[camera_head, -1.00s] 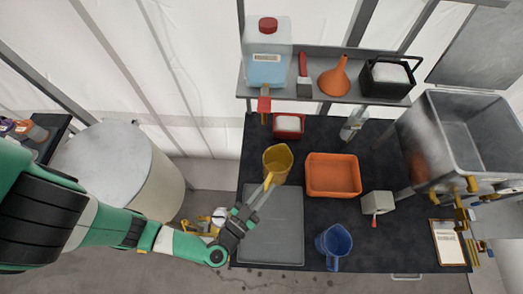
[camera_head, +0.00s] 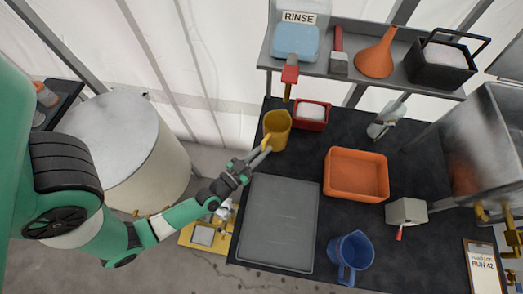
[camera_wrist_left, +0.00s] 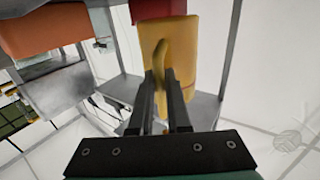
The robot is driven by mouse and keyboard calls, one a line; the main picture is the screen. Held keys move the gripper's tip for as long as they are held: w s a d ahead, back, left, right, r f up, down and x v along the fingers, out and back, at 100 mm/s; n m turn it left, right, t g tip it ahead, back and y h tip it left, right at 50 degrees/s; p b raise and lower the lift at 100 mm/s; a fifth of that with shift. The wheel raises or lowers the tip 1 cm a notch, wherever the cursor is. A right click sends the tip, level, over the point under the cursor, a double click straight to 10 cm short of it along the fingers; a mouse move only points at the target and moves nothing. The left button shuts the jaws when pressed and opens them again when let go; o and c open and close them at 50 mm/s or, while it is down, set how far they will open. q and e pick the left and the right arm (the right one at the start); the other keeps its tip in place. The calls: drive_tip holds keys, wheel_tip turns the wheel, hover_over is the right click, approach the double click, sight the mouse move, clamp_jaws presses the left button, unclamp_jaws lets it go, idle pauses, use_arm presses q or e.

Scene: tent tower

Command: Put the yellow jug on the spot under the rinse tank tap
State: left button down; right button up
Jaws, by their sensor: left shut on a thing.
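The yellow jug (camera_head: 277,122) is at the left edge of the dark worktop in the head view, in front of the red tap (camera_head: 290,75). That tap hangs below the clear tank labelled RINSE (camera_head: 297,40) on the shelf. My left gripper (camera_head: 262,156) is shut on the jug's handle from the front. The left wrist view also shows the yellow jug (camera_wrist_left: 183,55), with its handle between the fingers (camera_wrist_left: 163,85). The jug looks close to upright. I cannot tell whether its base touches the worktop. No marked spot under the tap is visible. My right gripper is not in view.
A red container with white contents (camera_head: 313,114) stands close right of the jug. An orange tray (camera_head: 356,174), grey tray (camera_head: 278,222) and blue jug (camera_head: 350,255) occupy the worktop (camera_head: 428,165). The shelf (camera_head: 395,84) overhangs the back.

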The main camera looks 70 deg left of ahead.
use_arm(q)
drive_tip(key=shift+a+f, duration=0.25)
drive_tip(key=shift+f, duration=0.15)
drive_tip(key=shift+r, duration=0.1)
drive_tip(key=shift+a, duration=0.1)
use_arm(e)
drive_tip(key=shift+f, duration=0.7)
use_arm(q)
drive_tip(key=f+b, duration=0.2)
drive_tip(key=b, duration=0.1)
drive_tip(key=shift+a+f, duration=0.2)
drive_tip(key=shift+f, duration=0.5)
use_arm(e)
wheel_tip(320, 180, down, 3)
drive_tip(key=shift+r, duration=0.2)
use_arm(q)
drive_tip(key=shift+f+b, duration=0.3)
drive_tip(key=c, duration=0.9)
unclamp_jaws()
drive_tip(key=shift+r, duration=0.1)
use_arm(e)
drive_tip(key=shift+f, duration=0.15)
